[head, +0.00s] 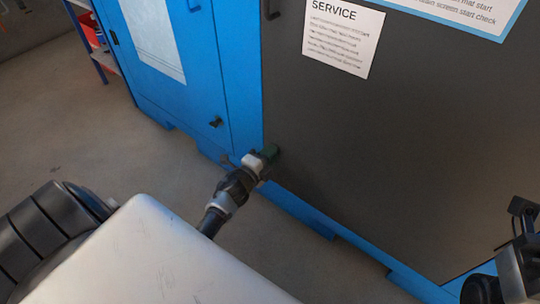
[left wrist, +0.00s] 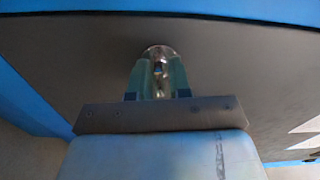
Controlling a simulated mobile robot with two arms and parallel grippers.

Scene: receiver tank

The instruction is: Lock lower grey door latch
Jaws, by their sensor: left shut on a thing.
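The grey door (head: 400,140) fills the right half of the head view and looks closed. My left gripper (head: 268,154) reaches its lower left edge. In the left wrist view the two greenish fingers of my left gripper (left wrist: 159,72) are close together on the lower latch (left wrist: 158,51), a small round shiny metal piece on the grey door. The fingers are shut on it and hide part of it. In the head view the gripper hides this latch, so its turn angle cannot be told. Part of my right arm shows dark at the lower right edge; its jaw state is unclear.
A blue cabinet door (head: 185,75) with a small black knob (head: 216,122) stands left of the grey door. A service sheet (head: 343,38) is on the grey door. A dark handle (head: 271,9) shows at the top. Bare floor (head: 80,125) lies at left.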

